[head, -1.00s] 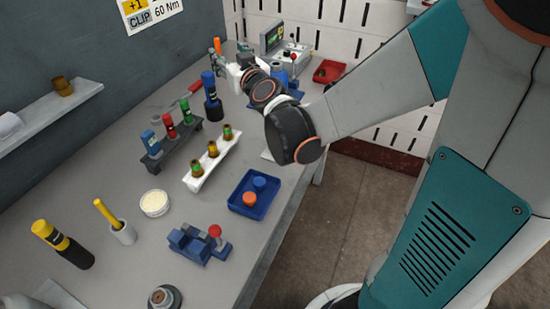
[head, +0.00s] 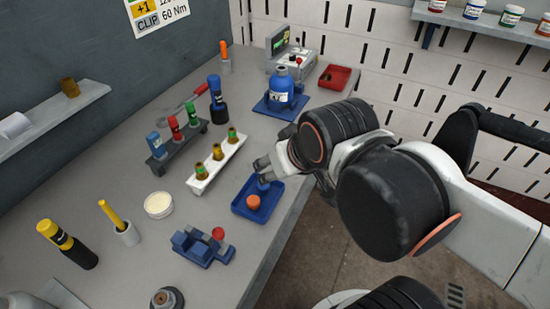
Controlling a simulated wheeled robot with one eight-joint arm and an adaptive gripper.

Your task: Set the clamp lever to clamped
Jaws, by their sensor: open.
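The blue clamp (head: 200,249) stands on the near part of the bench, with a red ball-ended lever (head: 218,234) at its right side. Whether the lever is clamped or unclamped I cannot tell from this view. My gripper (head: 263,172) is open, above the far side of the blue tray, beyond the clamp and apart from it. A blue cap (head: 263,184) in the tray lies just under the fingertips; I cannot tell whether they touch it. An orange cap (head: 253,202) lies nearer in the tray.
The blue tray (head: 240,209) lies just beyond the clamp. A white rack (head: 213,167) with brass-coloured cylinders, a white dish (head: 158,205) and a dark round fixture (head: 166,299) stand around it. A blue bottle (head: 281,90) stands farther back.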

